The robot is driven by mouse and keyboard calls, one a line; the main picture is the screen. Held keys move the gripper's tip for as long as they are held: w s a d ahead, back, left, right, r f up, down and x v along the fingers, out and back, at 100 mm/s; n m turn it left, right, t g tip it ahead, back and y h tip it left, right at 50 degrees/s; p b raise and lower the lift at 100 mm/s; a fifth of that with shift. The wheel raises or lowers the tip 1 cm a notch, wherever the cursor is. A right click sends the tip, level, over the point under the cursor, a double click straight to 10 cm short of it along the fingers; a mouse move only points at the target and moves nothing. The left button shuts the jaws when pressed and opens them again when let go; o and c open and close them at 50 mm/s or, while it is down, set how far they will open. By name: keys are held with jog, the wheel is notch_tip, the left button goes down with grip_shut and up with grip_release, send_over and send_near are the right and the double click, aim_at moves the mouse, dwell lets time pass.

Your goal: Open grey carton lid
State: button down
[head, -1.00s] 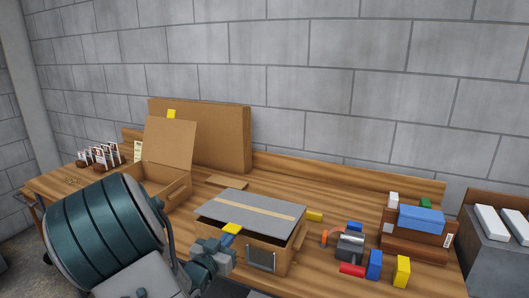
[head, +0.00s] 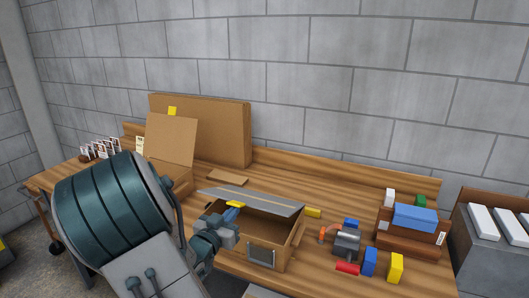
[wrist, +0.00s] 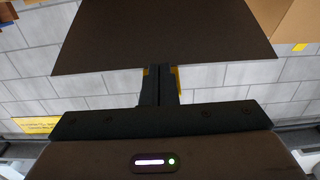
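The grey carton (head: 285,243) stands on the bench with brown sides and a label holder on its front. Its grey lid (head: 262,203) is tilted up, hinged towards the back, so part of the inside shows; it looks empty where visible. A yellow tab (head: 236,204) sits at the lid's near left edge. My gripper (head: 231,213) is at this tab, its fingers close together on it. In the wrist view the fingers (wrist: 160,78) look shut, with a bit of yellow behind them, and the lid's dark underside (wrist: 165,35) lies beyond.
An open brown carton (head: 170,145) stands back left, in front of a large cardboard panel (head: 225,132). Right of the grey carton are a grey tool (head: 347,243) and red, blue and yellow blocks (head: 396,267). A brown box (head: 420,238) with a blue item on top stands further right.

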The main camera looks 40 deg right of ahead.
jog(key=shift+w+d+r+p, duration=0.3)
jog(key=shift+d+r+p, duration=0.2)
jog(key=shift+d+r, duration=0.35)
jog(key=shift+w+d+r+p, duration=0.35)
jog(key=shift+d+r+p, duration=0.25)
jog(key=shift+r, duration=0.4)
jog(key=shift+w+d+r+p, duration=0.3)
jog(key=shift+d+r+p, duration=0.15)
jog(key=shift+d+r, duration=0.4)
jog(key=shift+d, duration=0.2)
jog(key=r+b+x, duration=0.2)
jog(key=b+x, duration=0.1)
jog(key=x, duration=1.3)
jog(key=shift+d, duration=0.2)
jog(key=shift+w+a+r, duration=0.1)
jog(key=shift+r, duration=0.05)
jog(key=v, duration=0.8)
jog(key=shift+p, duration=0.35)
